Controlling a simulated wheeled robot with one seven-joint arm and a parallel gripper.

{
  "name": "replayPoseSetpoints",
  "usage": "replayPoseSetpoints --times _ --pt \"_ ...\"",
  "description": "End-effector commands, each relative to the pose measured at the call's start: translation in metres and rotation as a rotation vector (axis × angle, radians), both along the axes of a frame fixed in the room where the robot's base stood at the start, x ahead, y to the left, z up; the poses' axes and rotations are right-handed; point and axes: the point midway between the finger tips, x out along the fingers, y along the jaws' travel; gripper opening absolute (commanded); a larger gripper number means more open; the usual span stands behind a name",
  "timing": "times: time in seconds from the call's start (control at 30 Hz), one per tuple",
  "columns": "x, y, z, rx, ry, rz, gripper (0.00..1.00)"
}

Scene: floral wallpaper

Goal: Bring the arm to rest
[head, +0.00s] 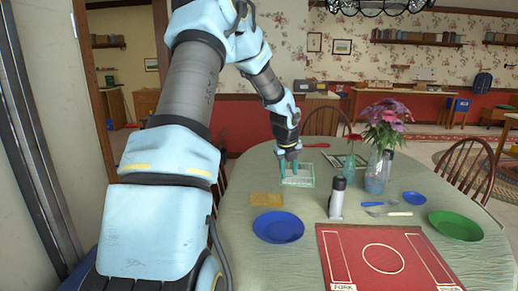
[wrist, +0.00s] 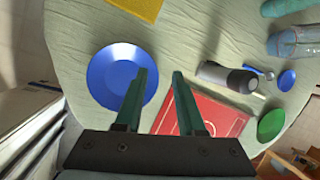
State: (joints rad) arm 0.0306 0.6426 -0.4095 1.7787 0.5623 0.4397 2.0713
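My arm reaches out over the left part of the round table (head: 300,268), which has a pale green cloth. My gripper (head: 290,172) hangs down at the far left of the table, in front of or over a clear, green-edged tray (head: 304,181); I cannot tell its exact height. In the wrist view its two green fingers (wrist: 161,72) stand apart with nothing between them. A blue plate (wrist: 112,77) lies below, partly behind the left finger. The blue plate also shows in the head view (head: 278,227).
A yellow cloth (head: 266,200), a grey and black bottle (head: 337,198), a red placemat (head: 340,245), a green plate (head: 455,225), a small blue dish (head: 414,198) and a flower vase (head: 376,170) stand on the table. Chairs (head: 465,168) surround it.

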Motion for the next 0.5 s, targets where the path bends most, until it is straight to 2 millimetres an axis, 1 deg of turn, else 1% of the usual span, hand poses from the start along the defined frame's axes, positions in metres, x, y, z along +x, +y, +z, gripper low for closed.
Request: replayPoseSetpoints --times 0.17,0.27,0.37,0.5 --pt "-0.023 0.018 0.005 -0.046 0.045 0.213 0.39" --pt "-0.040 0.032 0.009 -0.084 0.076 0.384 0.39" --pt "-0.064 0.051 0.013 -0.133 0.113 0.614 0.39" --pt "-0.102 0.079 0.019 -0.214 0.158 0.978 0.39"
